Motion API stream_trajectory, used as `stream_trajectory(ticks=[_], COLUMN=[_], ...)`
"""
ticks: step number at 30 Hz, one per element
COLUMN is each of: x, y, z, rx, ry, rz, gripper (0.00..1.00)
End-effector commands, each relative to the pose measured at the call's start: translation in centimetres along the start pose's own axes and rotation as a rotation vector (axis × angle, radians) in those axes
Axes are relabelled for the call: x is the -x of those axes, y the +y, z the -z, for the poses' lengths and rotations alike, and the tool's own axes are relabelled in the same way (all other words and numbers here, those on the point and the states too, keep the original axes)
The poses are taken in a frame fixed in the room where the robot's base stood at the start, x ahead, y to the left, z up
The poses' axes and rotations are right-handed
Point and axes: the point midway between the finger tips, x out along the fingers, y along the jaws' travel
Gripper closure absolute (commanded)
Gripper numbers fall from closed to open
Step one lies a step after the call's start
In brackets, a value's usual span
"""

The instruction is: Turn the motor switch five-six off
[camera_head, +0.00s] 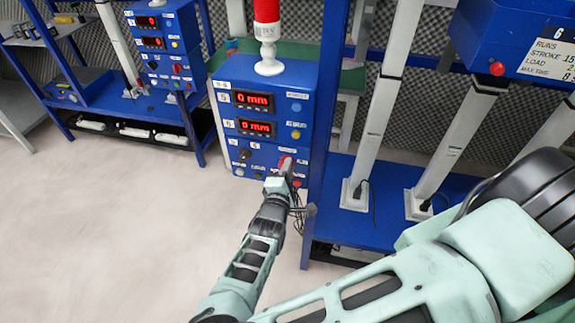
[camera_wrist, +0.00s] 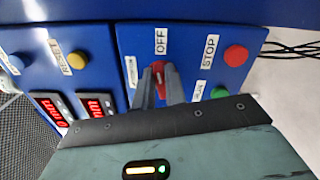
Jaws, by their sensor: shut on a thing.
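The blue control box (camera_head: 265,120) stands in the middle of the head view, with two red displays reading 0 mm. The motor switch is a red knob (camera_wrist: 158,72) on its lower panel in the wrist view, with an OFF label (camera_wrist: 161,41) just above it. My gripper (camera_head: 286,168) reaches the lower right of the box front. In the wrist view my gripper (camera_wrist: 160,82) has its two grey fingers on either side of the red knob, shut on it. The fingers hide the knob's sides, and its exact pointing direction is hard to tell.
Beside the knob are a red STOP button (camera_wrist: 236,55), a green RUN button (camera_wrist: 219,92) and a yellow RESET button (camera_wrist: 77,60). A blue post (camera_head: 325,90) stands close right of the box. A similar box (camera_head: 168,45) stands at left. Floor in front is clear.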

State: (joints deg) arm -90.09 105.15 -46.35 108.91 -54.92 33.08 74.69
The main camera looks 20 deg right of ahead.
Motion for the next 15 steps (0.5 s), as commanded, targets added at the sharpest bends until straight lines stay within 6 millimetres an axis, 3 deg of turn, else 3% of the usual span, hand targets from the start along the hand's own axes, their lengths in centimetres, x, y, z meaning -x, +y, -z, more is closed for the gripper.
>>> stream_trajectory(ticks=[15], x=[0.05], y=[-0.38], z=[-0.02], rx=[-0.241], ry=[0.000], rz=[0.002], gripper=[1.00])
